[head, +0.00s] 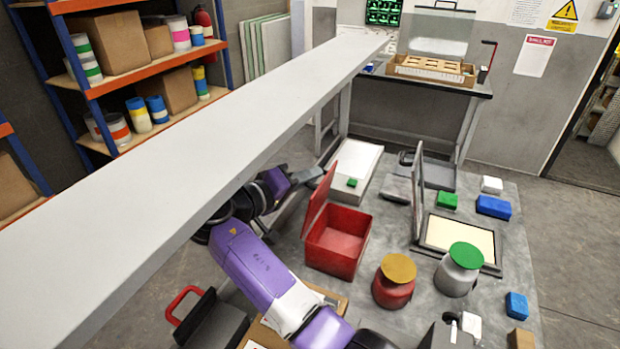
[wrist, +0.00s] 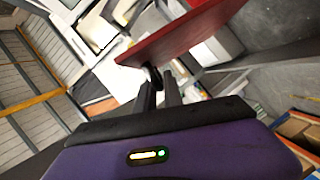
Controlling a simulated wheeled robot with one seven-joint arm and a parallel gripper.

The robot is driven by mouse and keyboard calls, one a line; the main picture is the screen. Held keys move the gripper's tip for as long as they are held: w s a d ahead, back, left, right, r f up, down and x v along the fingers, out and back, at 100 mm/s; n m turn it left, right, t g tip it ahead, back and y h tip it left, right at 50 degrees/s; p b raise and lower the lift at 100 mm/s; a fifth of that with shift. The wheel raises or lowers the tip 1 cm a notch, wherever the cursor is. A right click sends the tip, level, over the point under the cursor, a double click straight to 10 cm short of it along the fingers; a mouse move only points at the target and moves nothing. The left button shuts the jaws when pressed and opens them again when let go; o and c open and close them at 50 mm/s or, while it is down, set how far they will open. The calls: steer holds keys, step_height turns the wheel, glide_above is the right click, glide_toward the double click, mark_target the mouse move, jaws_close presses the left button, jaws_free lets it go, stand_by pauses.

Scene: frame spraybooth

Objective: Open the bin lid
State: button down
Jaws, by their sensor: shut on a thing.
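In the wrist view the lid (wrist: 185,32) is a dark red panel just beyond the fingers. My gripper (wrist: 160,80) is shut on a small dark knob (wrist: 153,75) at the lid's near edge. In the head view my purple wrist is to the left of the lid, and the fingertips are hard to make out there.
A yellow-topped red canister (head: 394,282) and a green-topped grey canister (head: 459,272) stand right of the bin. A cream-panelled case (head: 460,237) has its lid up. A white box (head: 358,170) lies behind the bin. A long pale beam (head: 200,155) crosses the head view.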

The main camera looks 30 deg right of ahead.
steer(key=c, duration=1.5)
jaws_free()
steer(key=shift+f, duration=0.1)
steer(key=b+v, duration=0.2)
steer(key=v, duration=0.5)
steer(key=shift+a, duration=0.4)
steer(key=shift+s, duration=0.1)
